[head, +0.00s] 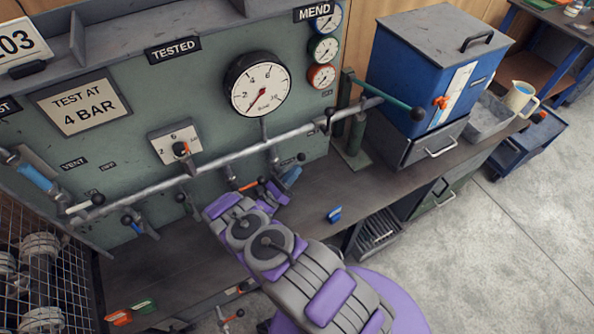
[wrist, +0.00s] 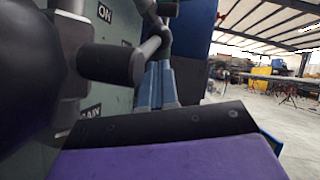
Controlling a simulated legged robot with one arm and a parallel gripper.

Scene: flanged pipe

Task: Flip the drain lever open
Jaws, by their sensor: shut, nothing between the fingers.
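A blue lever (head: 291,175) sits under the pipe at the right end of the panel, by a small label that seems to read DRAIN (head: 292,161). My gripper (head: 276,192) is shut and empty, just below and left of the blue lever. Whether it touches the lever cannot be told. Its black edge and purple shell fill the bottom of the wrist view.
A long grey pipe (head: 160,186) crosses the panel, with an orange lever (head: 248,185) left of my gripper. A round gauge (head: 259,86) is above. A blue tank (head: 425,75) stands at the right. The bench (head: 315,190) is mostly clear, with a small blue piece (head: 334,214).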

